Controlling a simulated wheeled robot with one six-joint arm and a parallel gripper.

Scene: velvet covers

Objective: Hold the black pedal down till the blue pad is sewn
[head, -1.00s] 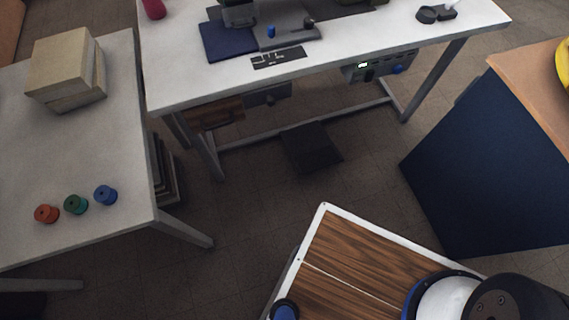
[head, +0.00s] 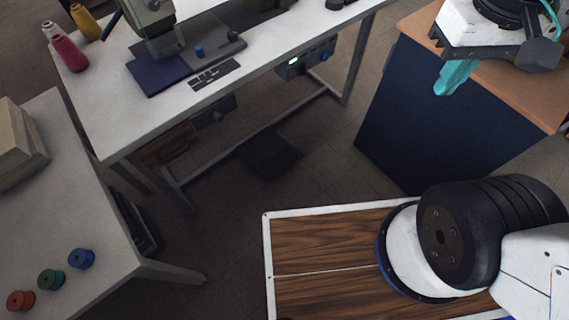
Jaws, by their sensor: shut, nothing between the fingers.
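The black pedal (head: 270,156) lies on the floor under the white sewing table, near its lower crossbar. The blue pad (head: 158,75) lies flat on the tabletop by the foot of the sewing machine (head: 160,28); its far edge is partly hidden by the machine. My gripper (head: 455,77) is at the upper right, with teal fingers pointing down, in front of the wooden top of the dark blue cabinet. The fingers are together and empty. It is well apart from the pedal, up and to the right of it.
The white sewing table (head: 115,128) has legs and a crossbar around the pedal. A control box (head: 303,62) with a green light hangs under it. The dark blue cabinet (head: 410,115) stands right. A side table (head: 50,220) with spools is left. Floor before the pedal is clear.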

